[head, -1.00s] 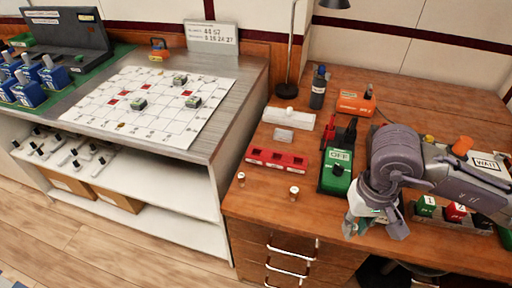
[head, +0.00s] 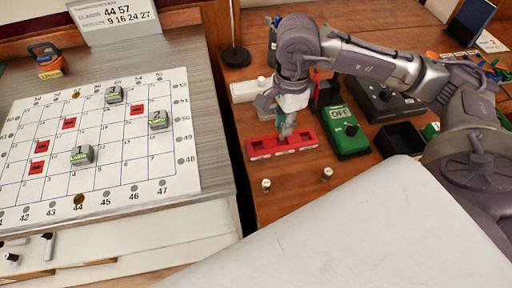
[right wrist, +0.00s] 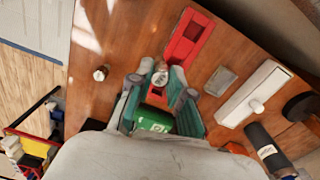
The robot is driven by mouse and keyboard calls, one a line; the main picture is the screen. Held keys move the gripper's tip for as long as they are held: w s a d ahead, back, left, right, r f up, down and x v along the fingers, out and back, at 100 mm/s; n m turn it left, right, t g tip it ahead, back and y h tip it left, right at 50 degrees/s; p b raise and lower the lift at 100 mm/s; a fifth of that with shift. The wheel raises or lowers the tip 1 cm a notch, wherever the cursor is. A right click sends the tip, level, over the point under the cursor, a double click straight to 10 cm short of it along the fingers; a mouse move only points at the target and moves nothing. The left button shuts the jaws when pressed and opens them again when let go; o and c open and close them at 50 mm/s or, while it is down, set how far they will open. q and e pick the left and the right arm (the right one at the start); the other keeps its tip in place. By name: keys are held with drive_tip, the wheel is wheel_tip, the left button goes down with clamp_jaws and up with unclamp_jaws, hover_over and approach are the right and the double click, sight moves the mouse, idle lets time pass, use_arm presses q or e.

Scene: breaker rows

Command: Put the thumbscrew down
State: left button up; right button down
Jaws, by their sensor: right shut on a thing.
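My right gripper (head: 287,130) hangs over the red slotted tray (head: 262,147) on the wooden desk. In the right wrist view its fingers (right wrist: 160,78) are shut on a small light-coloured thumbscrew (right wrist: 160,76), next to the near end of the red tray (right wrist: 188,38). Whether the thumbscrew touches the tray cannot be told. Two other small thumbscrews stand on the desk in front of the tray, one on the left (head: 266,185) and one on the right (head: 327,173). My left gripper is not in view.
A green box marked OFF (head: 346,135) stands right of the tray. A white bar (head: 248,90) lies behind it, and a black open bin (head: 400,140) is further right. A gridded white board (head: 120,165) lies on the metal counter at left. Bare desk lies before the tray.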

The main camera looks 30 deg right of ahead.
drive_tip(key=d+m, duration=0.3)
drive_tip(key=m, duration=0.3)
drive_tip(key=m+p, duration=0.3)
drive_tip(key=m, duration=0.8)
approach(258, 150)
wheel_tip(258, 150, down, 3)
drive_tip(key=shift+a+f, duration=0.1)
drive_tip(key=shift+f, duration=0.35)
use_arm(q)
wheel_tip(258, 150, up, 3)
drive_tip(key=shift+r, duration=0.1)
use_arm(e)
drive_tip(key=shift+f, duration=0.1)
drive_tip(key=c, duration=1.1)
unclamp_jaws()
